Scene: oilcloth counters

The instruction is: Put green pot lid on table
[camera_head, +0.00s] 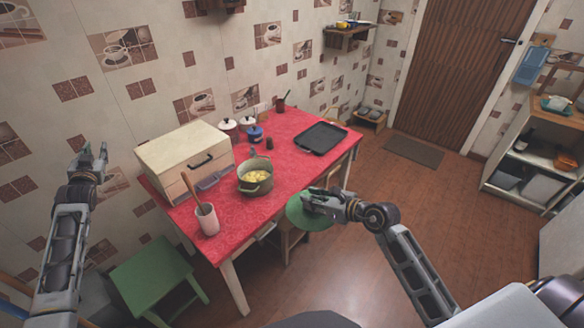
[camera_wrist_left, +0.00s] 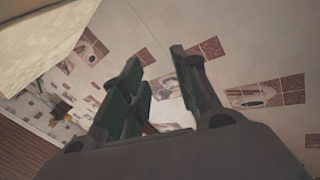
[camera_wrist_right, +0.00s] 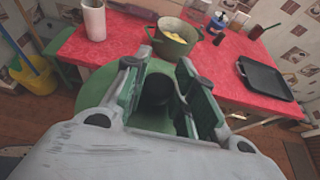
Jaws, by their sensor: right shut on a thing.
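The green pot lid (camera_head: 309,214) is in my right gripper (camera_head: 322,203), which is shut on it beside the table's front right edge. In the right wrist view the lid (camera_wrist_right: 88,95) spreads out beyond the fingers (camera_wrist_right: 158,85), with its dark knob between them. The red-topped table (camera_head: 290,132) stands against the wall. The green pot (camera_head: 255,182) is on the table with yellow food inside. My left gripper (camera_head: 88,160) is raised at the left, away from the table. Its fingers (camera_wrist_left: 155,90) are apart and empty in the left wrist view.
A black tray (camera_head: 320,138) lies at the table's right end. A cream box (camera_head: 185,155), a white holder with a utensil (camera_head: 207,220), and small canisters (camera_head: 254,134) stand on the table. A green stool (camera_head: 152,272) is at left. Bare red tabletop lies between pot and tray.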

